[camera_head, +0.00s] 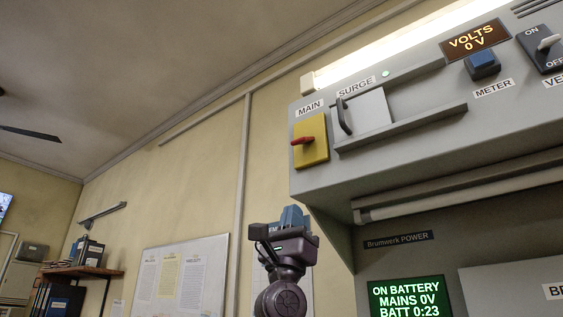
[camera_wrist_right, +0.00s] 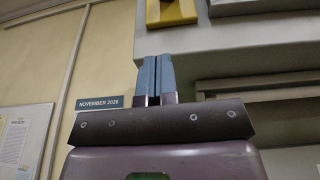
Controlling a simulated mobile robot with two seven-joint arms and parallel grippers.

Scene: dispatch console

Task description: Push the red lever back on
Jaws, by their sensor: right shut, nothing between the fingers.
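The red lever (camera_head: 303,141) sits on a yellow plate (camera_head: 313,150) under the MAIN label, on the grey overhead cabinet in the head view. It sticks out to the left. In the right wrist view the lower part of the yellow plate (camera_wrist_right: 172,12) shows at the top, with a dark bit of the lever at the picture's edge. My right gripper (camera_head: 291,212) is below the lever and apart from it. Its blue fingers (camera_wrist_right: 155,75) are shut with nothing between them and point up toward the plate. My left gripper is not in view.
A green screen (camera_head: 407,299) reads ON BATTERY, MAINS 0V. The cabinet's lower edge overhangs near my gripper.

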